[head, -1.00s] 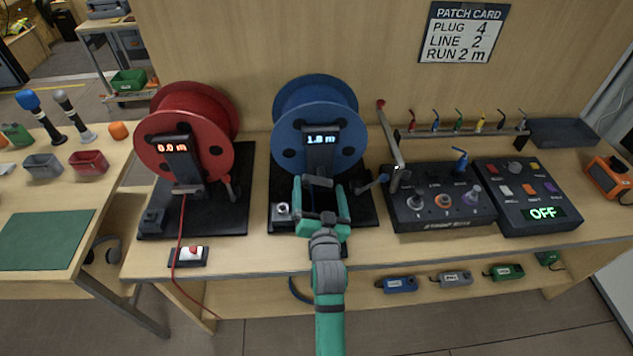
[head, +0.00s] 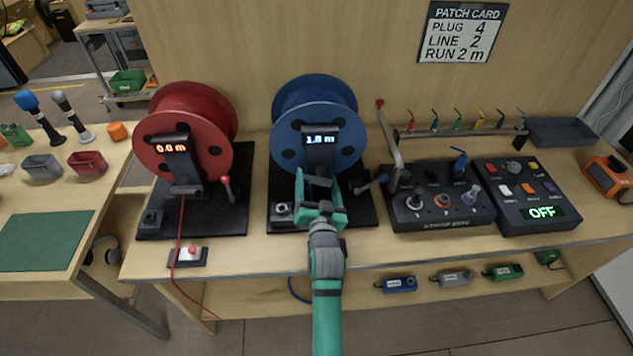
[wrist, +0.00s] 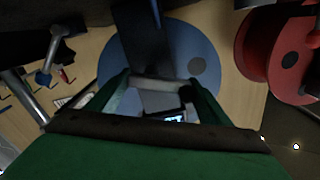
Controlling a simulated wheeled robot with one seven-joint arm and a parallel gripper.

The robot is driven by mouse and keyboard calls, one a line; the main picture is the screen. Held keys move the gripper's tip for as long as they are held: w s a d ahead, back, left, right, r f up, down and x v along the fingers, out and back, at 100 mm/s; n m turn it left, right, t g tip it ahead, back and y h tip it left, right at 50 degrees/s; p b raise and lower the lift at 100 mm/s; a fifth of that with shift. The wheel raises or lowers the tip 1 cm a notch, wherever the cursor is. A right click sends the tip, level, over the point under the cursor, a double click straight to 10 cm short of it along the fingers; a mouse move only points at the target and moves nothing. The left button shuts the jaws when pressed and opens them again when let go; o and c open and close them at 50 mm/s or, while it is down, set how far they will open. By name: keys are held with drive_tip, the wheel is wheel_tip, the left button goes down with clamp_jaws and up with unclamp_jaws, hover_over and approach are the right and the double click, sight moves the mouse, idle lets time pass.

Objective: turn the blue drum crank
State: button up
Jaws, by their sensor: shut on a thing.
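The blue drum (head: 348,100) stands upright on a black base, and its display (head: 320,140) reads 1.8 m. My gripper (head: 319,190) is at the front of the drum's stand, left of the crank. In the wrist view the green fingers (wrist: 160,92) frame a grey part, with the blue drum (wrist: 195,50) behind.
A control box (head: 440,212) and a panel showing OFF (head: 525,195) stand close on the right. A patch card (head: 463,33) hangs on the wall.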

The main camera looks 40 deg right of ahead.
drive_tip(key=shift+f+n, duration=0.15)
drive_tip(key=shift+n, duration=0.9)
drive_tip(key=shift+f+n, duration=0.15)
drive_tip(key=shift+n, duration=0.9)
drive_tip(key=o, duration=1)
drive_tip(key=shift+o, duration=0.2)
drive_tip(key=shift+a, duration=0.1)
drive_tip(key=v, duration=1)
drive_tip(key=shift+s, duration=0.35)
drive_tip(key=shift+a, duration=0.2)
